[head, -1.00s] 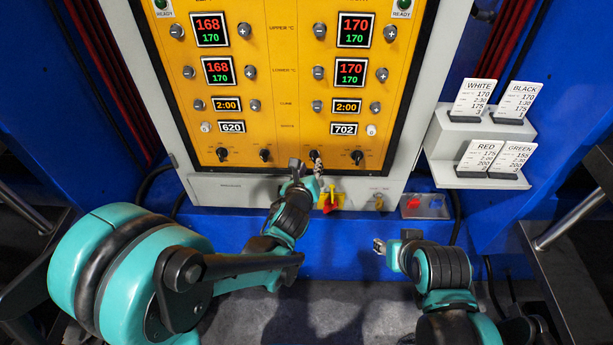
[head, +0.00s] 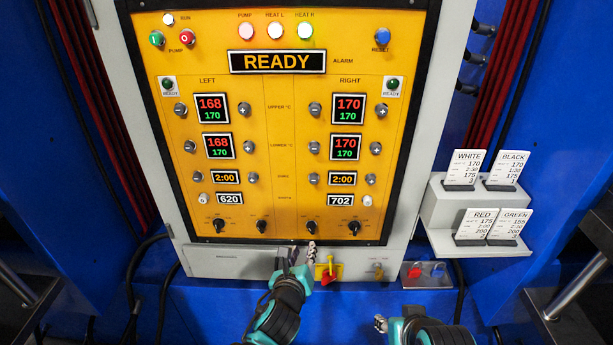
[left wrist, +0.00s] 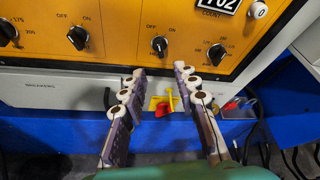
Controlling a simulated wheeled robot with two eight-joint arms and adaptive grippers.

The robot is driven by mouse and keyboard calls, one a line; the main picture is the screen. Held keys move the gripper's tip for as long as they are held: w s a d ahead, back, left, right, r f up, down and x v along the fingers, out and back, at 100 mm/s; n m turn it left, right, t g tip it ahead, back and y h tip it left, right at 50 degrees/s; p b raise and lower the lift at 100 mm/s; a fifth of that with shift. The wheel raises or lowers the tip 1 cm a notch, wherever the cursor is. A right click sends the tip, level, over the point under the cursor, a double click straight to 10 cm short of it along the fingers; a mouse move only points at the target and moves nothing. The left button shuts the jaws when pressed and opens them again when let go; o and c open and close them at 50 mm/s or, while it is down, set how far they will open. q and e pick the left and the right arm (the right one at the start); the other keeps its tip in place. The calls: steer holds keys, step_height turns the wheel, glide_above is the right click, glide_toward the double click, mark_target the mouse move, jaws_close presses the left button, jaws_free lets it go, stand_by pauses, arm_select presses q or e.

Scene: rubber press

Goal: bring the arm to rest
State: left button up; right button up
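My left gripper (head: 296,255) is in front of the lower edge of the yellow control panel (head: 280,180), below the row of black knobs. In the left wrist view its two fingers (left wrist: 158,88) stand apart with nothing between them; a black switch knob (left wrist: 159,45) and a red and yellow main switch (left wrist: 164,106) show beyond the gap. My right gripper (head: 381,323) is low in the head view, right of the left one and clear of the panel. It is small there, and I cannot tell whether its fingers are open.
A grey shelf (head: 437,207) with recipe cards (head: 466,168) stands right of the panel. A small box (head: 425,274) with red and blue buttons sits below it. Metal rails (head: 565,285) flank the lower sides. The blue face below the panel is mostly clear.

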arm_select(q)
steer(key=s+a+n+g+y, duration=0.3)
steer(key=s+a+n, duration=0.4)
steer(key=a+n, duration=0.75)
steer(key=s+a+n+g, duration=0.1)
steer(key=s+n+g, duration=0.2)
steer(key=s+n, duration=0.7)
steer(key=f+n, duration=0.1)
steer(key=n, duration=0.7)
steer(key=shift+s+g+h, duration=0.25)
steer(key=shift+g+h, duration=0.05)
steer(key=shift+h, duration=0.1)
